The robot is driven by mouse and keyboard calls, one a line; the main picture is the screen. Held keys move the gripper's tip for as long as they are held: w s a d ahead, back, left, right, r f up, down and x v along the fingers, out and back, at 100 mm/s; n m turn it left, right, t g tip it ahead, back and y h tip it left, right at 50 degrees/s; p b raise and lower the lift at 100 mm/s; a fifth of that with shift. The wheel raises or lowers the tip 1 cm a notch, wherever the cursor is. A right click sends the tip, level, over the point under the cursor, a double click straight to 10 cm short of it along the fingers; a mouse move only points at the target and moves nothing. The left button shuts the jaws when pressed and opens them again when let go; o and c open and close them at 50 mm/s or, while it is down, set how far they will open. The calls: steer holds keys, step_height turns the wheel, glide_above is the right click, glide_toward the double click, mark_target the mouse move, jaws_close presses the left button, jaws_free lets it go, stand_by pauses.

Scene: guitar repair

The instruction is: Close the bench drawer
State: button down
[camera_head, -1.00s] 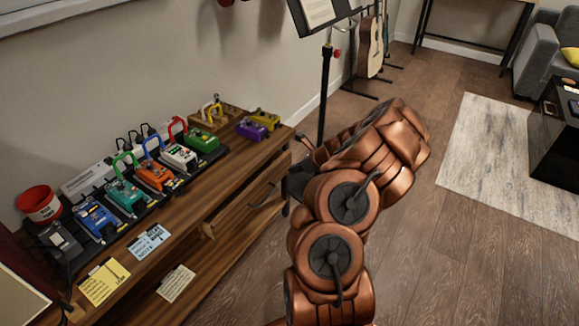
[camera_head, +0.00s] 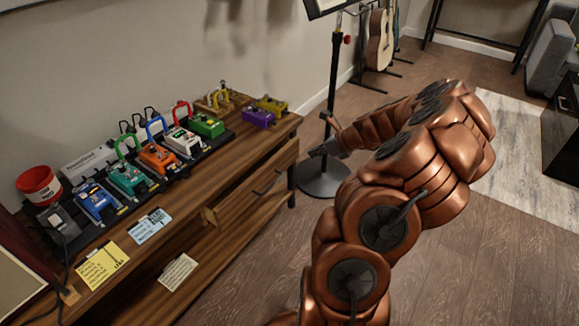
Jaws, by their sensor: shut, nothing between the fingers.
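The bench drawer (camera_head: 238,206) is in the right part of the wooden bench, below its top. Its front carries a dark handle (camera_head: 266,186). The drawer's left end stands out a little from the bench; how far it is open is hard to tell. My gripper (camera_head: 316,153) is shut and empty, small and dark at the end of my copper arm. In the picture it is to the right of the drawer front, in front of the music stand's pole, apart from the handle.
The bench top (camera_head: 205,178) holds several colourful pedals, a red cup (camera_head: 39,185) and notes. A lower shelf (camera_head: 222,246) runs below the drawer. A music stand (camera_head: 331,100) with a round base stands beyond the bench's right end. Floor (camera_head: 250,285) in front is clear.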

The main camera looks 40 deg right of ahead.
steer(key=shift+a+b, duration=0.55)
steer(key=shift+b, duration=0.8)
steer(key=b, duration=0.5)
glide_toward(279, 159)
steer(key=x, duration=0.3)
steer(key=f+x, duration=0.1)
steer(key=x, duration=0.1)
steer(key=shift+s+f, duration=0.1)
steer(key=shift+f, duration=0.1)
steer(key=shift+w+r, duration=0.15)
steer(key=shift+w, duration=0.45)
